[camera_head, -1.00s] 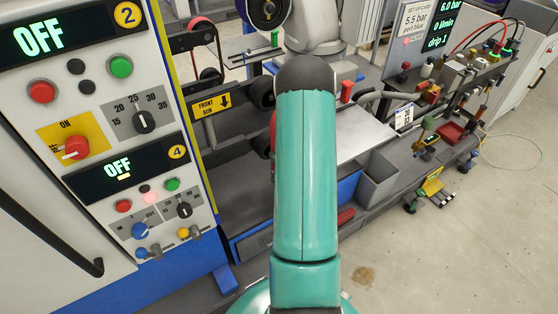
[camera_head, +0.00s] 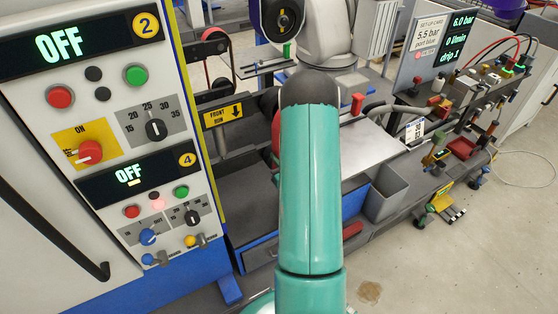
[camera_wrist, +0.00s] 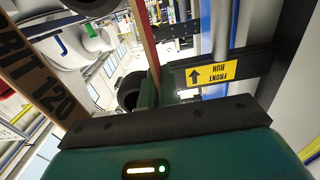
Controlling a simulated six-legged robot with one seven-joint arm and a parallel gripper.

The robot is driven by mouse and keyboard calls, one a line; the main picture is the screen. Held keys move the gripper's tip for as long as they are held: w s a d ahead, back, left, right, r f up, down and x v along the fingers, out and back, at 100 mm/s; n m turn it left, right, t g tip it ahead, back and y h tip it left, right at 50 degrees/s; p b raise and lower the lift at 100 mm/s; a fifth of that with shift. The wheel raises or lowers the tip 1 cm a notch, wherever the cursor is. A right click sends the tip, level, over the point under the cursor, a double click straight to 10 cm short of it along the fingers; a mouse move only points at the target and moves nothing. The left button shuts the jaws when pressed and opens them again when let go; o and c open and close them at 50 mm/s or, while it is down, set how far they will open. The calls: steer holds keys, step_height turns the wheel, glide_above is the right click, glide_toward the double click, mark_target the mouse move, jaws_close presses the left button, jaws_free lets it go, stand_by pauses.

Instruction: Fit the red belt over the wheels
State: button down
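A brown band printed "GRIT 120" (camera_wrist: 28,75) runs down the left of the wrist view. A narrower red-brown strip (camera_wrist: 145,45) runs down near its middle; I cannot tell whether they are one belt. In the head view a red-rimmed wheel (camera_head: 214,36) has a thin dark strand below it, and a dark wheel with a yellow centre (camera_head: 283,18) stands at the top. A black roller (camera_wrist: 131,90) shows ahead in the wrist view. My gripper's teal body fills the bottom of the wrist view. Its fingertips are not clear, and my arm hides them in the head view.
The "FRONT RUN" plate (camera_wrist: 219,73) is close ahead on a dark bar; it also shows in the head view (camera_head: 223,115). The control panel (camera_head: 110,110), with both displays OFF, stands left. A grey bin (camera_head: 386,194) and a metal plate (camera_head: 362,148) are right of my arm.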

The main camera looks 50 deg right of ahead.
steer(key=shift+w, duration=0.15)
steer(key=shift+w+d, duration=0.15)
steer(key=shift+w, duration=0.2)
steer(key=shift+w, duration=0.1)
stand_by(0.5)
steer(key=shift+x, duration=1.4)
steer(key=shift+w, duration=0.1)
steer(key=shift+x, duration=1.65)
steer(key=shift+x, duration=1.25)
steer(key=shift+w, duration=0.15)
